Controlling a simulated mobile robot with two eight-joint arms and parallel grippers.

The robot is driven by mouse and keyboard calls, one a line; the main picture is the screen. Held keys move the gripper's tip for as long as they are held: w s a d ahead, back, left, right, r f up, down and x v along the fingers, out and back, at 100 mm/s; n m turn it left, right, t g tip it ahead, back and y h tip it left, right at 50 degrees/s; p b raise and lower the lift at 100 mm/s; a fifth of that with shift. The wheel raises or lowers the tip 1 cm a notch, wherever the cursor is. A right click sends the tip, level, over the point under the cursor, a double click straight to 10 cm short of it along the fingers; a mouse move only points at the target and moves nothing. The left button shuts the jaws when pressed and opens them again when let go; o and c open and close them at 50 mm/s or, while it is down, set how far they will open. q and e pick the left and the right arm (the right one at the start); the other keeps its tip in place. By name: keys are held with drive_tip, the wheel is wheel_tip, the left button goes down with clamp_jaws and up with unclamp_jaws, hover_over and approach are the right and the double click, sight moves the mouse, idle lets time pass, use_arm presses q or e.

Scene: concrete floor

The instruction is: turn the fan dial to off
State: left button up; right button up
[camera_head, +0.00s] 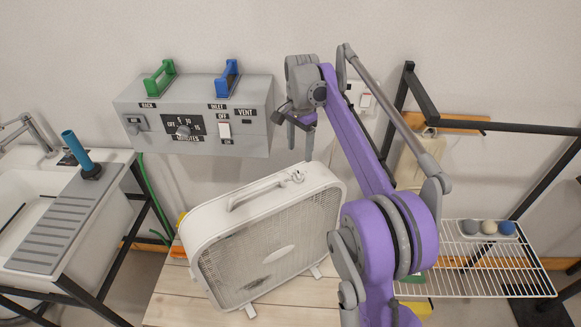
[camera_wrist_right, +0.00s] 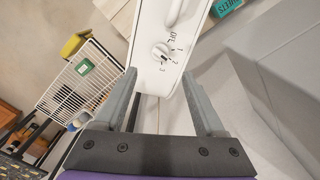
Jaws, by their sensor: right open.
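A white box fan (camera_head: 265,240) stands upright on a wooden table. Its small white dial (camera_head: 297,176) is on the top face, near the right end of the carry handle. In the right wrist view the dial (camera_wrist_right: 161,52) is a round knob with OFF and numbers printed beside it; its exact setting is too small to tell. My right gripper (camera_head: 300,148) is open and empty, pointing down above the dial and apart from it. In the wrist view the dial lies just beyond the space between the fingertips (camera_wrist_right: 159,75). My left gripper is not in view.
A grey control box (camera_head: 200,115) with green and blue handles hangs on the wall behind the fan. A sink (camera_head: 35,175) stands at left. A white wire rack (camera_head: 480,270) with several balls is at right. The table (camera_head: 180,305) has bare boards in front.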

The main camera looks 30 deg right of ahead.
sight(299, 174)
wheel_tip(299, 174, down, 9)
drive_tip(key=shift+f+b, duration=0.1)
drive_tip(key=shift+b, duration=0.2)
clamp_jaws()
idle(0.4)
